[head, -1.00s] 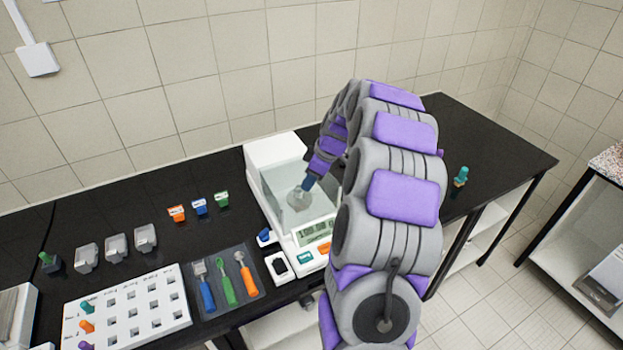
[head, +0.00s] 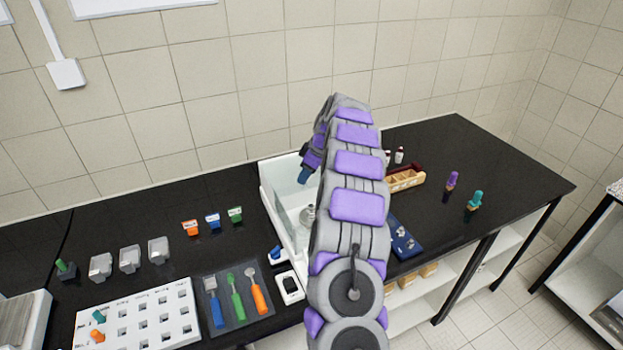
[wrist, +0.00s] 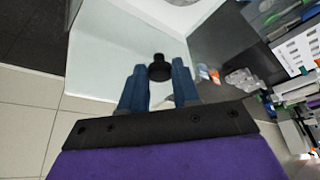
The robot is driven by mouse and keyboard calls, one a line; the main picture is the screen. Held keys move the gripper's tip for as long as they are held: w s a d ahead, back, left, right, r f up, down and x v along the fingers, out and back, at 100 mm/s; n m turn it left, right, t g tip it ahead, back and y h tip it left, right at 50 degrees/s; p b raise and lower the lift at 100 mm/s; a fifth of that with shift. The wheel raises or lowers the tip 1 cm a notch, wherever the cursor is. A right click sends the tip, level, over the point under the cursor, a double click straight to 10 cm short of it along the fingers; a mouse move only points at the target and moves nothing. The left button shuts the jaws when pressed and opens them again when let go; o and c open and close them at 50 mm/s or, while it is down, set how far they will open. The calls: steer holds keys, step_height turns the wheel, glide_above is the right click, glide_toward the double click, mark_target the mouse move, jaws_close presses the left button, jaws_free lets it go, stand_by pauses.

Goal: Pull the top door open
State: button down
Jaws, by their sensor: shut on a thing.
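The white balance (head: 268,205) with its glass chamber stands on the black bench in the head view, partly hidden behind my arm. A metal object (head: 308,213) shows inside the chamber. My gripper (head: 304,176) is over the rear part of the balance top. In the wrist view my gripper (wrist: 158,82) has its two blue fingers on either side of a small black knob (wrist: 160,68) and is shut on it. A pale panel (wrist: 110,50) lies beyond the fingers. The top door's edges cannot be made out clearly.
Left of the balance are a tray with tools (head: 237,298), small coloured boxes (head: 213,221), grey containers (head: 129,259) and a white rack (head: 137,316). Right are a wooden rack (head: 405,180), a blue case (head: 404,240) and stoppered pieces (head: 474,200). The tiled wall is behind.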

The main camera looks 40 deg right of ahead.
mark_target(297, 178)
steer(key=shift+w+d+p, duration=0.15)
steer(key=shift+w+p, duration=0.05)
steer(key=shift+w, duration=0.55)
steer(key=shift+w+d+p, duration=0.1)
steer(key=shift+w+p, duration=0.05)
steer(key=shift+w, duration=0.6)
steer(key=c, duration=0.8)
jaws_free()
steer(key=shift+a, duration=0.1)
steer(key=p+v, duration=0.3)
steer(key=v, duration=1.4)
steer(key=shift+d, duration=0.3)
steer(key=shift+w+r, duration=0.1)
